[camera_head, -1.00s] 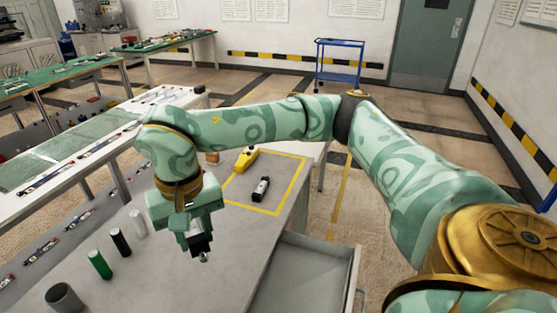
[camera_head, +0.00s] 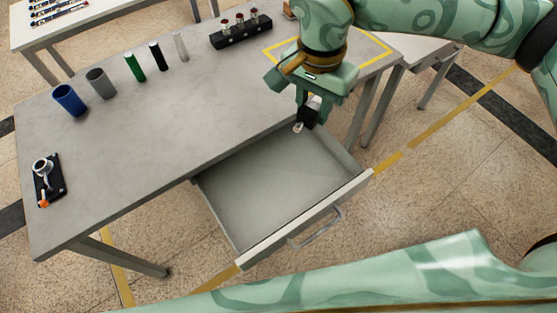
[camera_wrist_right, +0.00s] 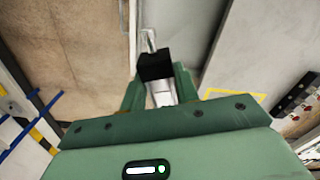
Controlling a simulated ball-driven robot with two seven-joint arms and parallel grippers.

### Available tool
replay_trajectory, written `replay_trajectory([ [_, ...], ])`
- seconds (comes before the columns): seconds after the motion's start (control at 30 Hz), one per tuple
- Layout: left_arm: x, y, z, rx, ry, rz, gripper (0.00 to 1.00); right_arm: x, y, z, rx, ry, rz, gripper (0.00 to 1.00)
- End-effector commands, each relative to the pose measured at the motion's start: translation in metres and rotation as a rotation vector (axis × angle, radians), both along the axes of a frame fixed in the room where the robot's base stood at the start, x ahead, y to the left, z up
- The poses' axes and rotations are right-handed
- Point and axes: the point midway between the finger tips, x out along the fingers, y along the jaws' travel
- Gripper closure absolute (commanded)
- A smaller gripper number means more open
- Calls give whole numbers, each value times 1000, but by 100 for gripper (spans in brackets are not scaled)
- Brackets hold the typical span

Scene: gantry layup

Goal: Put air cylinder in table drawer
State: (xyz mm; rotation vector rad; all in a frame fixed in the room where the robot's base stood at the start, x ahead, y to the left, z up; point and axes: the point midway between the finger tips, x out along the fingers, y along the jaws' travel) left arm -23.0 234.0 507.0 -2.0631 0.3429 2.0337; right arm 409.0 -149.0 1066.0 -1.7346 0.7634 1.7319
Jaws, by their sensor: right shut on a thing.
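The air cylinder, black and silver with a thin rod (camera_head: 300,126), is in my right gripper (camera_head: 311,104), rod end pointing down in the head view. My right gripper is shut on it; in the right wrist view the cylinder's black block (camera_wrist_right: 155,67) shows between the fingers. The table drawer (camera_head: 305,222) is pulled open under the table's edge and looks empty. The gripper and cylinder are over the drawer's back right part, by the table edge. My left gripper is not in view.
The grey table (camera_head: 150,125) carries a blue cup (camera_head: 69,99), a grey cup (camera_head: 100,83), a green cylinder (camera_head: 134,67), a black cylinder (camera_head: 158,56), a black rack (camera_head: 240,34) and a small black fixture (camera_head: 48,181). The drawer's handle (camera_head: 318,229) sticks out over clear floor.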

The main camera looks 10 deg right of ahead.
Motion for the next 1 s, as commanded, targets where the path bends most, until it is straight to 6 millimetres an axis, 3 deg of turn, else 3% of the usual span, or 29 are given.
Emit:
replay_trajectory([
  [0.03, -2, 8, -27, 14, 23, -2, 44, 2, 17, -34, 0, 9, -138, 100],
  [0.2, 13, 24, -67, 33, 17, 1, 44, 3, 64, -91, -6, 6, -695, 100],
  [0.3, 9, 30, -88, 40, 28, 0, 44, 0, 92, -124, -7, 6, -1022, 100],
  [0.5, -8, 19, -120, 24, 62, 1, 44, -9, 139, -174, -4, 7, -1568, 100],
  [0.6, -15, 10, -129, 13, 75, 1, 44, -13, 153, -188, -1, 9, -1750, 100],
  [0.8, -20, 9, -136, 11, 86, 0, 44, -12, 160, -200, 0, 10, -1916, 100],
  [1.0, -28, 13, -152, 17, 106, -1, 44, 20, 123, -226, -3, 10, -1934, 100],
])
